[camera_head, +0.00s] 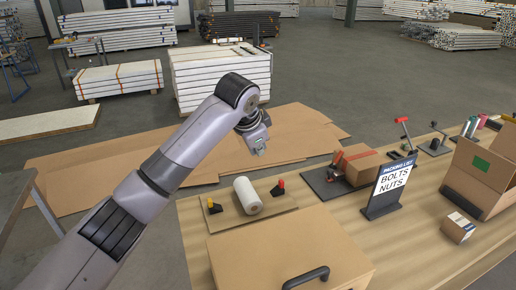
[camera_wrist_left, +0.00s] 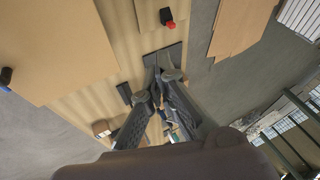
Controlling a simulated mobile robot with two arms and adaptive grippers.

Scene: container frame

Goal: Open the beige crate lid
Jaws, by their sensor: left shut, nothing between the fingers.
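The beige crate lid (camera_head: 285,245) is at the bottom centre of the head view, lying flat and shut. A dark bar handle (camera_head: 306,278) is near its front edge. In the left wrist view the lid (camera_wrist_left: 55,45) fills the upper left, with part of a dark handle at the left edge. My left gripper (camera_head: 259,148) is beyond the lid and raised, apart from the lid and handle. Its fingers (camera_wrist_left: 158,72) are shut and empty in the wrist view. My right gripper is out of view.
Behind the lid, a board holds a white roll (camera_head: 248,195) and yellow- and red-topped tools. To the right stand a packing-list sign (camera_head: 388,188), a taped carton (camera_head: 361,164), a small box (camera_head: 458,228) and an open carton (camera_head: 480,180). Flat cardboard (camera_head: 100,180) lies on the floor.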

